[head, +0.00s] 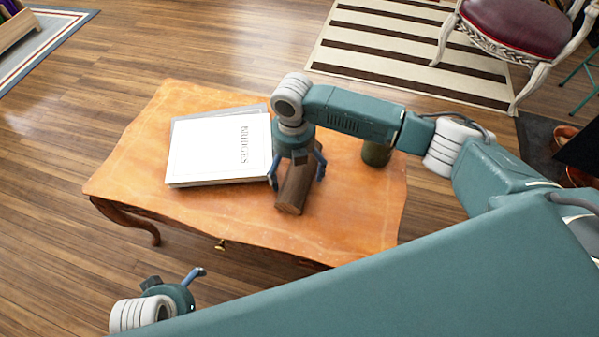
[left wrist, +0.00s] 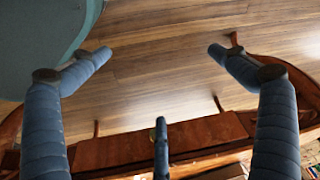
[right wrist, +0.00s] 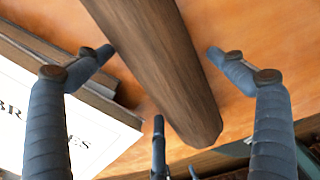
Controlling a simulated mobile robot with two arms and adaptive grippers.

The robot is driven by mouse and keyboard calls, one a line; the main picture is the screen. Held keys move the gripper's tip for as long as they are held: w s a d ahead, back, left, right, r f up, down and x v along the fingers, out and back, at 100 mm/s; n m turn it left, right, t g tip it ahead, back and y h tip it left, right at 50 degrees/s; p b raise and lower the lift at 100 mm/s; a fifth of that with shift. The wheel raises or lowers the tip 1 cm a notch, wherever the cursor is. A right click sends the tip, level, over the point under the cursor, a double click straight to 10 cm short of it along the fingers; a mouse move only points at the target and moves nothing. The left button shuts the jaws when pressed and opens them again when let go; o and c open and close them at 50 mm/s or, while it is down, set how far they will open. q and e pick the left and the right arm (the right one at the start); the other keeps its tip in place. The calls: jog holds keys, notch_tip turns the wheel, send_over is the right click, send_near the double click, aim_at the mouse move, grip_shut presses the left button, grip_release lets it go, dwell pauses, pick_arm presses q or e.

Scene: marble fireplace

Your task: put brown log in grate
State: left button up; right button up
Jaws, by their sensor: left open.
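The brown log (head: 293,192) lies on the orange wooden table, beside a white book. My right gripper (head: 297,178) points down over the log, with blue fingers on either side of it. In the right wrist view the log (right wrist: 160,70) runs between the spread fingers (right wrist: 160,54), with small gaps showing at the fingertips. My left gripper (head: 193,285) is low in front of the table, partly hidden by my own arm. In the left wrist view its fingers (left wrist: 160,52) are spread and empty. I cannot make out the grate in any view.
The table (head: 240,225) also carries the book (head: 220,148) left of the log and a dark green jar (head: 376,153) to the right. A chair (head: 510,30) and striped rug (head: 400,45) are behind. Copper-coloured round things (head: 566,137) sit at the right edge.

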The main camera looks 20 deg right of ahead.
jog(key=c, duration=1.2)
jog(key=shift+r, duration=0.1)
